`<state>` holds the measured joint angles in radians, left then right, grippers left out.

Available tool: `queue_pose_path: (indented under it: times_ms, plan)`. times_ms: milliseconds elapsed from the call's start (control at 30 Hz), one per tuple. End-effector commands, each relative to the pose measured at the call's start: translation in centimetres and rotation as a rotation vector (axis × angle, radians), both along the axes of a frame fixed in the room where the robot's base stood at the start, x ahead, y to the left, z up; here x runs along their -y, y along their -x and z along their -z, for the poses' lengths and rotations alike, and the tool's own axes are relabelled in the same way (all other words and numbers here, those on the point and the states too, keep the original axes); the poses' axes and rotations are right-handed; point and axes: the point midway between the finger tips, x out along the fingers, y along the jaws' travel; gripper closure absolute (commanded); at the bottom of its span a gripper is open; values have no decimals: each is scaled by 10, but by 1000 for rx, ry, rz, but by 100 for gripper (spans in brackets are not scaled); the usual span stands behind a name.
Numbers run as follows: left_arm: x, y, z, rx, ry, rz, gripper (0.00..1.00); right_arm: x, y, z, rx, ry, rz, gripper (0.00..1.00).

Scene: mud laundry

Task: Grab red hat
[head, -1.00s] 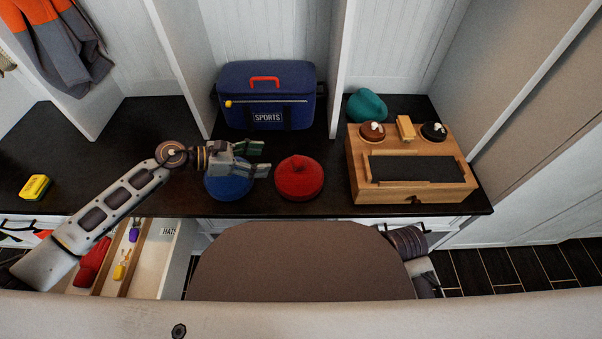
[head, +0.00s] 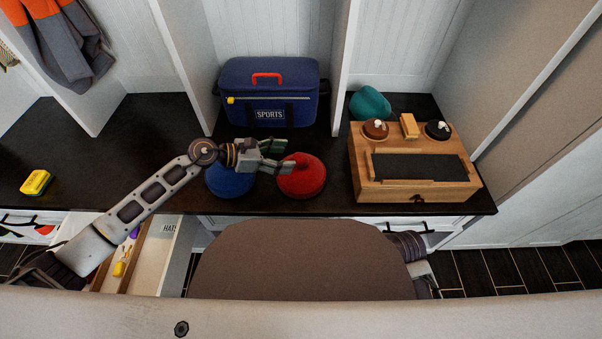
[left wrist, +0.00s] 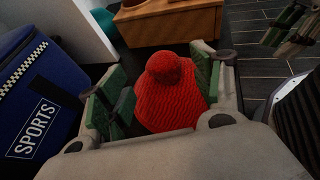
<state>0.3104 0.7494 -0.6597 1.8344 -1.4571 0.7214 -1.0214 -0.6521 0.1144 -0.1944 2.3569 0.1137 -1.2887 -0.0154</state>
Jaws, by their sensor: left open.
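The red knit hat (head: 302,178) sits on the dark bench top, right of the blue hat (head: 230,182). My left gripper (head: 284,157) is open, with its fingers at the upper left side of the red hat. In the left wrist view the red hat (left wrist: 168,103), with its pompom, lies between the green finger pads of my left gripper (left wrist: 160,88). No grip on it shows. Part of my right gripper (left wrist: 290,28) shows at the top right of the left wrist view; its opening is unclear.
A blue sports bag (head: 270,95) stands behind the hats. A wooden box (head: 415,182) and a teal hat (head: 370,103) are to the right. A yellow item (head: 36,183) lies far left. An open drawer (head: 157,255) is below the bench.

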Motion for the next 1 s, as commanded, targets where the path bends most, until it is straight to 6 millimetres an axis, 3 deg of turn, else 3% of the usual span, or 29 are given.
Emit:
queue_pose_path:
  times_ms: [200,767,1000]
  plan:
    - [14,-4,5,1,1,1,34,-2,0,6,8,-11,4,60]
    - [20,-6,8,1,0,1,34,-2,1,9,10,-13,2,60]
    - [40,-10,16,1,2,2,34,-6,-5,20,41,-33,4,60]
